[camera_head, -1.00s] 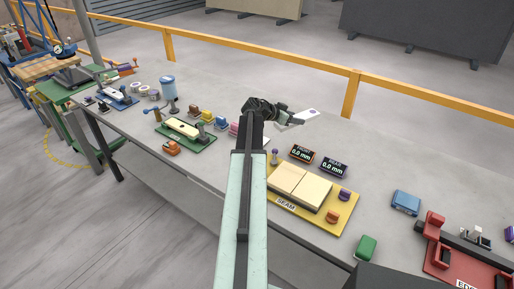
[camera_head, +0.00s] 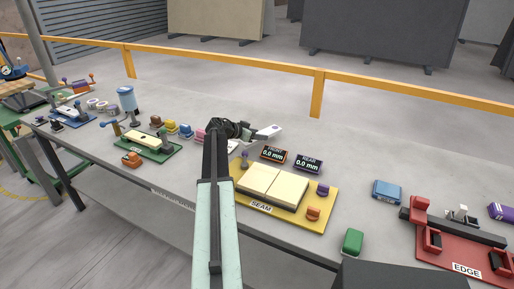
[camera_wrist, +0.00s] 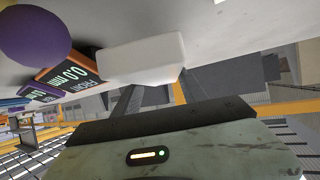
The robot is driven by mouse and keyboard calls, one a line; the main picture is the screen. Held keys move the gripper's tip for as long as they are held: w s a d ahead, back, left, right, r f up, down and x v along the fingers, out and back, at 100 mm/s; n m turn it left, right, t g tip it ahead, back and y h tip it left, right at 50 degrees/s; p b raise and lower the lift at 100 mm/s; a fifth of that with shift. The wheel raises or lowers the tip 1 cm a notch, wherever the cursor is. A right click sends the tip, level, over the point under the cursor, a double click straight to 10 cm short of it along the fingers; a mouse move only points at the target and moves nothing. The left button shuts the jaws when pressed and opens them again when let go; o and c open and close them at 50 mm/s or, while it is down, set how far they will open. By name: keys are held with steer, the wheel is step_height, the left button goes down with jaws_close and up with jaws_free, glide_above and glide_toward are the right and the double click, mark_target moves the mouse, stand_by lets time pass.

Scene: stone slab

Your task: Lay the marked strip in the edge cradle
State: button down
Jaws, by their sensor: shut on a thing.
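My gripper (camera_head: 251,135) is raised over the bench's middle, behind the yellow seam station. It is shut on a pale strip (camera_head: 266,132) with a purple mark near its outer end. In the wrist view the strip (camera_wrist: 145,60) looks plain white across my dark fingers (camera_wrist: 150,92); its mark does not show there. The edge cradle is a red fixture (camera_head: 446,247) labelled EDGE at the right, with red blocks and a dark bar (camera_head: 460,229) across it. The strip is well to the left of the cradle and apart from it.
The seam station (camera_head: 296,215) holds two cream tiles (camera_head: 271,186). Behind it stand FRONT (camera_head: 274,154) and REAR (camera_head: 308,162) displays, both reading 0.0 mm. Green (camera_head: 353,241) and blue (camera_head: 387,191) blocks lie between the seam station and cradle. A green station (camera_head: 156,149) is left.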

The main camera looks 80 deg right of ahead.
mark_target(258, 146)
step_height(258, 146, down, 4)
steer(key=b, duration=0.3)
steer(key=shift+b, duration=0.3)
steer(key=shift+r, duration=0.3)
steer(key=shift+f, duration=0.2)
steer(key=c, duration=0.9)
jaws_free()
